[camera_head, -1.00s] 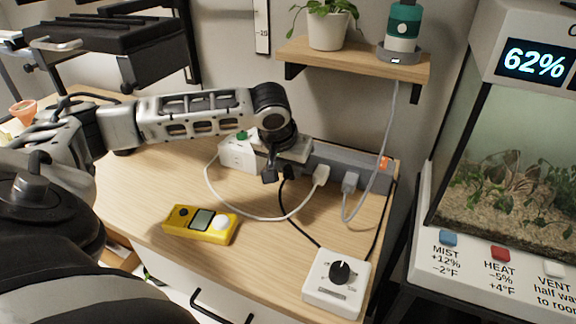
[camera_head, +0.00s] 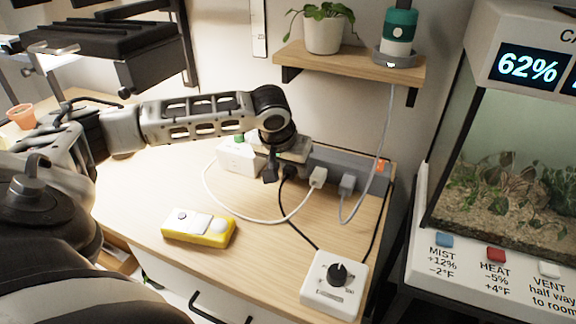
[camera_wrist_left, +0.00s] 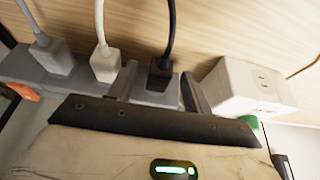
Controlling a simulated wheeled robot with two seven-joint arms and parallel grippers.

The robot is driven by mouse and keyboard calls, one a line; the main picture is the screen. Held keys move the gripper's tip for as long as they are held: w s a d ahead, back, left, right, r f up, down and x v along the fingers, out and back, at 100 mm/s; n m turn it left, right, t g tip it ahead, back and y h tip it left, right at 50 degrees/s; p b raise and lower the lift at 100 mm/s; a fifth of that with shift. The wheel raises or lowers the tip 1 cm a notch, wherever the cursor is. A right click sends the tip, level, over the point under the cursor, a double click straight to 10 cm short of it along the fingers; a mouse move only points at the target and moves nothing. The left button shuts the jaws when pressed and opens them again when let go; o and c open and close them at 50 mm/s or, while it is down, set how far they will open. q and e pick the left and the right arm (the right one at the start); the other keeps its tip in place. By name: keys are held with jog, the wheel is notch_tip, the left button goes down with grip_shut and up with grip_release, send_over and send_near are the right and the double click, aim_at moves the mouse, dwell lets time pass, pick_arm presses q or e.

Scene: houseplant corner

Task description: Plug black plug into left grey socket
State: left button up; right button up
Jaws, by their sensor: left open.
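The grey power strip (camera_head: 345,170) lies along the back of the wooden desk. The black plug (camera_head: 289,173), with its black cord, sits at the strip's left end; it also shows in the left wrist view (camera_wrist_left: 160,75), against the strip's face. How fully it is seated is hard to tell. My left gripper (camera_head: 280,170) is open; in the left wrist view its fingers (camera_wrist_left: 158,90) stand on either side of the black plug, with a visible gap on the right. A white plug (camera_head: 318,177) and a grey plug (camera_head: 347,183) sit to the right. My right gripper is not in view.
A white socket box (camera_head: 240,156) stands left of the strip. A white dial box (camera_head: 335,283) and a yellow meter (camera_head: 199,228) lie toward the desk's front. White and grey cords loop over the desk. A shelf (camera_head: 350,63) hangs above; a terrarium (camera_head: 505,150) stands at right.

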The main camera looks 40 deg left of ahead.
pick_arm(q)
jog(key=shift+v, duration=0.75)
jog(key=p+v, duration=0.2)
jog(key=v, duration=1.2)
jog(key=shift+r, duration=0.25)
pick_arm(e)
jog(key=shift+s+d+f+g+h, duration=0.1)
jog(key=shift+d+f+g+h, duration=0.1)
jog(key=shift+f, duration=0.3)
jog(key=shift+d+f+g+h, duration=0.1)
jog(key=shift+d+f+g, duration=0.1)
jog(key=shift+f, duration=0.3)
